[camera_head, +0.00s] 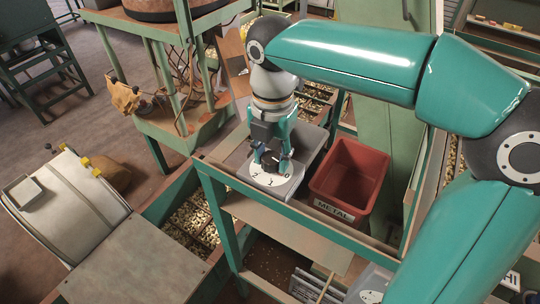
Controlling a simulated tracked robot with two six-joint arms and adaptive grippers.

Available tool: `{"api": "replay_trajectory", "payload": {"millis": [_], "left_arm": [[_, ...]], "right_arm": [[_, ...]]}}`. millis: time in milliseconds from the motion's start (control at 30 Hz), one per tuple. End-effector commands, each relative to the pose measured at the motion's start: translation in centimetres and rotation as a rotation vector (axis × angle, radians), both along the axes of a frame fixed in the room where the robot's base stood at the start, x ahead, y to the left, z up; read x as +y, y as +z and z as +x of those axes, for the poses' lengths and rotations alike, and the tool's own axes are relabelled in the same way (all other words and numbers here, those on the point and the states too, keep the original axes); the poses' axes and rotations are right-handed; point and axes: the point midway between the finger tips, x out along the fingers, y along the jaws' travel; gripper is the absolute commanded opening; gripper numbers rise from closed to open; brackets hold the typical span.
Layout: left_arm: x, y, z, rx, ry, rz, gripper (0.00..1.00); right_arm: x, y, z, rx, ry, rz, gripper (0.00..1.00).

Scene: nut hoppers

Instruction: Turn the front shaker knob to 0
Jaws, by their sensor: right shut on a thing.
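The front shaker knob (272,159) is a dark knob on a light grey control box (265,187) with a white dial face. The box stands on the green-framed bench beside the red bin. My right gripper (272,160) comes down from above with its teal fingers closed on the knob. The fingers and wrist hide part of the knob, so I cannot read its pointer. My left gripper is not in view.
A red bin (350,176) labelled METAL stands right of the control box. A green upright panel (369,105) rises behind it. Compartments full of nuts (190,218) lie below left. A pale, strapped rounded cover (64,208) is at the left.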

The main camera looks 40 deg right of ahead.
Motion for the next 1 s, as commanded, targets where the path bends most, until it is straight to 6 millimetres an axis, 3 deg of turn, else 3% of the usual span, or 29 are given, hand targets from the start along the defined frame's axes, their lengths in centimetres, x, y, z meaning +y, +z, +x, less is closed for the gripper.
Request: {"api": "replay_trajectory", "payload": {"millis": [333, 867, 900, 1000], "left_arm": [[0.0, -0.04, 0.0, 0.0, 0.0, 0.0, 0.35], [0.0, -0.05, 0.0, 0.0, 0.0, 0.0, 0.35], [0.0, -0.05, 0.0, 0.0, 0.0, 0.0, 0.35], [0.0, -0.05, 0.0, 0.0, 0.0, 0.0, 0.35]], "right_arm": [[0.19, -0.31, -0.37, 0.017, 0.164, 0.004, 0.05], [0.15, -0.32, -0.4, 0.018, 0.192, 0.005, 0.05], [0.15, -0.32, -0.4, 0.018, 0.192, 0.005, 0.43], [0.11, -0.27, -0.34, 0.015, 0.191, 0.003, 0.6]]}}
